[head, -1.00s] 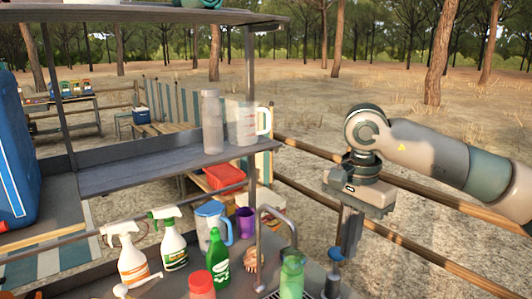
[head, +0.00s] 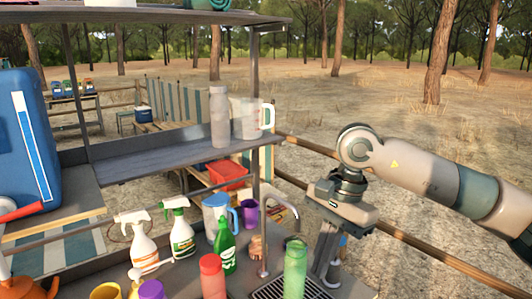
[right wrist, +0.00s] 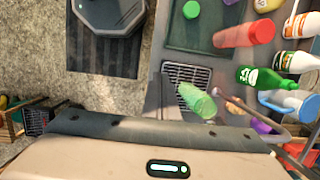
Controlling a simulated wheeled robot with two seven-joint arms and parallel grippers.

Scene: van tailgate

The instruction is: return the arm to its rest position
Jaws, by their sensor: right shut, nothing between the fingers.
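My right arm comes in from the right in the head view, held out beside the right end of the van's counter. My right gripper (head: 328,262) points down, shut and empty, near the sink end. It seems clear of the green translucent bottle (head: 295,270), though the exact gap is hard to judge. My left gripper is not in view.
The counter holds spray bottles (head: 143,245), a green bottle (head: 224,246), a red bottle (head: 212,278), a blue jug (head: 215,208) and a tap (head: 284,208). A shelf (head: 150,165) carries a clear bottle and pitcher. A wooden rail (head: 430,258) runs behind my arm. Open ground lies beyond.

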